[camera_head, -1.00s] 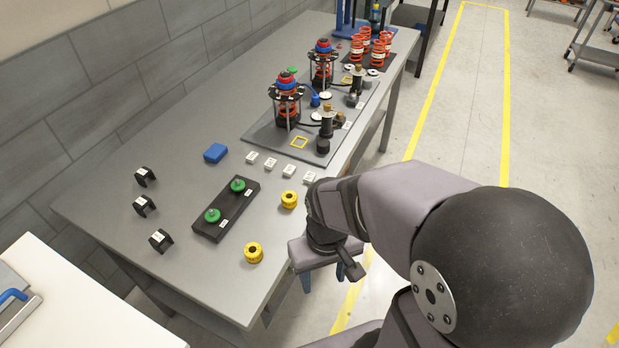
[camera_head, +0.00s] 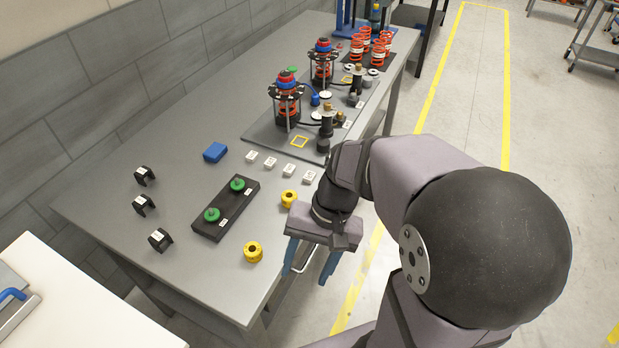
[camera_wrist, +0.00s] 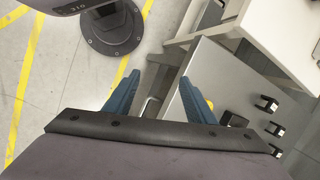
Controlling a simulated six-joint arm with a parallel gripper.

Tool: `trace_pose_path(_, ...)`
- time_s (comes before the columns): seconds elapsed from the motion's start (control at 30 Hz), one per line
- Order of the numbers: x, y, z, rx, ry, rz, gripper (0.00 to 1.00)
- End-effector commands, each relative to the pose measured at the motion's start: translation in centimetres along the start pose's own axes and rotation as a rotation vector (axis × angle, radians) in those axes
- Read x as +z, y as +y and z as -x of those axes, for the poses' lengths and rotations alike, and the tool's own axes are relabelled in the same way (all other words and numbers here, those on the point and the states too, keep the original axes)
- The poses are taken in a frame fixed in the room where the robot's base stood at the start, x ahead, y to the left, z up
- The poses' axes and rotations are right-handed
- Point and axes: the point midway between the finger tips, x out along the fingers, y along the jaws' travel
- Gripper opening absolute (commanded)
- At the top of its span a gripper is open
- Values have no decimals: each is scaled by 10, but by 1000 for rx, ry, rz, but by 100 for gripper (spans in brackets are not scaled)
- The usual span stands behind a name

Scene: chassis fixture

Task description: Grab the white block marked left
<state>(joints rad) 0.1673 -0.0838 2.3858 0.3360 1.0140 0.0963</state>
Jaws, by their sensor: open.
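A row of several small white blocks lies on the grey table, from the leftmost white block (camera_head: 251,157) to the rightmost white block (camera_head: 309,176). Their dark top marks are too small to read, so I cannot tell which one says left. My gripper (camera_head: 306,277) is open and empty, with its blue fingers pointing down beyond the table's front right edge. It is nearer the camera than the blocks and apart from them. In the wrist view my gripper (camera_wrist: 159,78) has its fingers spread, with floor and table edge beyond; no white block is clear there.
A black tray (camera_head: 208,229) with green knobbed parts, yellow rings (camera_head: 253,252), black clips (camera_head: 160,239) and a blue block (camera_head: 215,152) lie around the row. A plate (camera_head: 255,139) with spring assemblies stands behind. The table's left side is mostly clear.

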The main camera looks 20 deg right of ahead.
Motion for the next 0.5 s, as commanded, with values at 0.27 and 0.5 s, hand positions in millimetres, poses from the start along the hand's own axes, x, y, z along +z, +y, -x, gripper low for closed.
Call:
trace_pose_path(0.27, -55, -43, 0, -417, -203, -626, 50)
trace_pose_path(0.5, -165, -39, 38, -907, -371, -1180, 50)
